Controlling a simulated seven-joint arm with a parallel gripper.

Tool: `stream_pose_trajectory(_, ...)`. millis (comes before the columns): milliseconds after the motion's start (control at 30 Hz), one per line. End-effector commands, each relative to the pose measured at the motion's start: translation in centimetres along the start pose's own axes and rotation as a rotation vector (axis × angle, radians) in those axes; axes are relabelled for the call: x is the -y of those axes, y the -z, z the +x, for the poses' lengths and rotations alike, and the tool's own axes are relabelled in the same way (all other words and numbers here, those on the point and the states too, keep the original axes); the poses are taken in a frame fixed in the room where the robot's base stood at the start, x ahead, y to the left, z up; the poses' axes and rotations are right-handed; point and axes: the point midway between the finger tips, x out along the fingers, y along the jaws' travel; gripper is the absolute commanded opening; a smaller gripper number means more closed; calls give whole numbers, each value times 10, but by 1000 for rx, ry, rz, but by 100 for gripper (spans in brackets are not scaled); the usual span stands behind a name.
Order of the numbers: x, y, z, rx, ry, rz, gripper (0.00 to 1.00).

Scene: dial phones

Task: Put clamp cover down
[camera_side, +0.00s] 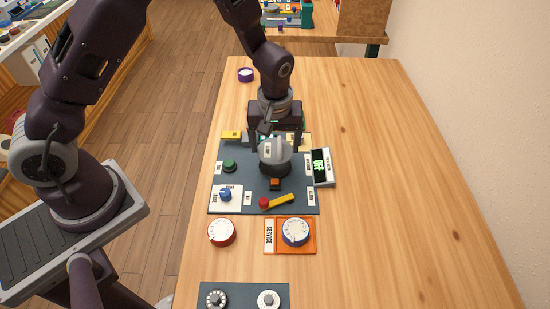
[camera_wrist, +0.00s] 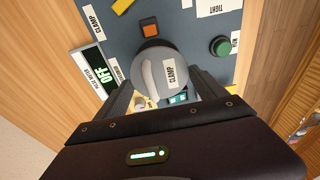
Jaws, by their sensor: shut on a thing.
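The clamp cover is a grey, rounded piece with a white CLAMP label (camera_side: 274,157); it also shows in the wrist view (camera_wrist: 155,72). My gripper (camera_side: 272,150) is shut on it, with one finger on each side, and this shows in the wrist view (camera_wrist: 161,80) too. The cover is over the dark blue-grey panel (camera_side: 240,205), with a darker round part below it in the side view. I cannot tell whether the cover touches that part or is held just above it. My fingers and wrist hide its far side.
A display reading OFF (camera_side: 322,166) stands close right. An orange button (camera_side: 275,184), a yellow lever (camera_side: 280,201), a green button (camera_side: 229,165) and a blue knob (camera_side: 225,194) are nearby. The table's right side is clear.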

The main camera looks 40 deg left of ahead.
Motion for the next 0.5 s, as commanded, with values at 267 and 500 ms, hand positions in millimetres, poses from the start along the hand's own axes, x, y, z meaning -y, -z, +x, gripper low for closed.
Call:
stream_pose_trajectory(267, 0, -6, 45, 0, 0, 0, 40)
stream_pose_trajectory(500, -1, -6, 46, -1, -2, 1, 40)
